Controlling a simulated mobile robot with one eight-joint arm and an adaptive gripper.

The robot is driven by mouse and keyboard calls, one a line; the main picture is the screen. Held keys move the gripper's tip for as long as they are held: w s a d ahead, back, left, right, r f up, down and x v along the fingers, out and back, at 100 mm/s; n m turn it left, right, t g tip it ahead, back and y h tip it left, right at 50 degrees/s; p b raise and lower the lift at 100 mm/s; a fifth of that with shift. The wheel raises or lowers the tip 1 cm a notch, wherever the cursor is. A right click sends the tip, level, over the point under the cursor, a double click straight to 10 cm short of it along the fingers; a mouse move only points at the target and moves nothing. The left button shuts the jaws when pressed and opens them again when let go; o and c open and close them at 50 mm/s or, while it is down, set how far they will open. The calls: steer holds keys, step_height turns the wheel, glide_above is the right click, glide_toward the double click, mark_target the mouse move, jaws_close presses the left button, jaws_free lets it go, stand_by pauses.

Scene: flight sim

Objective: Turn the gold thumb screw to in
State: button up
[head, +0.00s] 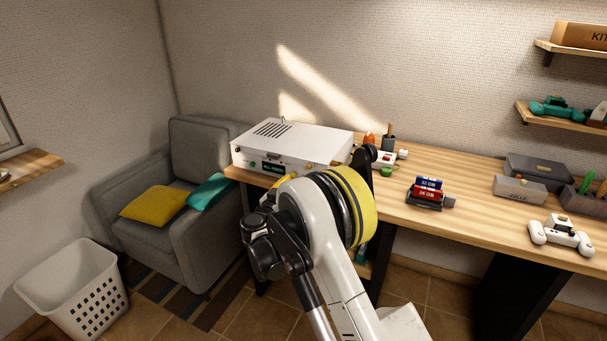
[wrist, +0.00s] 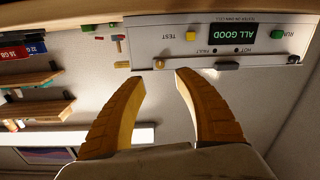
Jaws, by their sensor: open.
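The white tester box (head: 290,146) stands on the left end of the wooden desk. Its front panel (wrist: 175,47) appears upside down in the wrist view. A small gold thumb screw (wrist: 158,64) is at one panel corner, and another (wrist: 294,59) is at the opposite corner. I cannot tell how far either is screwed in. My gripper (wrist: 158,77) is open and empty, with its yellow fingers pointing at the panel. The first screw appears between the fingertips, with no contact visible. In the head view my arm hides most of the gripper.
The panel has a grey handle (wrist: 228,66), a yellow TEST button (wrist: 190,36), a green RUN button (wrist: 278,34) and a display (wrist: 233,32) reading ALL GOOD. Red and blue modules (head: 428,188) sit on the desk (head: 470,215). A grey armchair (head: 190,220) stands left of the desk.

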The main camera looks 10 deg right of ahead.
steer(key=v, duration=0.3)
steer(key=s+d+r+n+g+y, duration=0.1)
steer(key=s+d+r+g, duration=0.1)
steer(key=s+d+r, duration=0.3)
steer(key=s+d+r+g+y, duration=0.1)
steer(key=s+d+r+g, duration=0.1)
steer(key=s, duration=0.5)
steer(key=s+d+r+n+g+y, duration=0.1)
steer(key=s+d+r+g+y, duration=0.1)
steer(key=s+d+r, duration=0.3)
steer(key=s+a+f+n+y, duration=0.1)
steer(key=s+f+y, duration=0.1)
steer(key=s, duration=0.7)
steer(key=s+a+f+n+g+y, duration=0.1)
steer(key=s+a+f+y, duration=0.1)
steer(key=s, duration=0.7)
steer(key=s+a+f+n+y, duration=0.1)
steer(key=s+a+y, duration=0.1)
steer(key=s, duration=0.7)
steer(key=shift+s+a+f+g, duration=0.15)
steer(key=shift+f+g, duration=0.25)
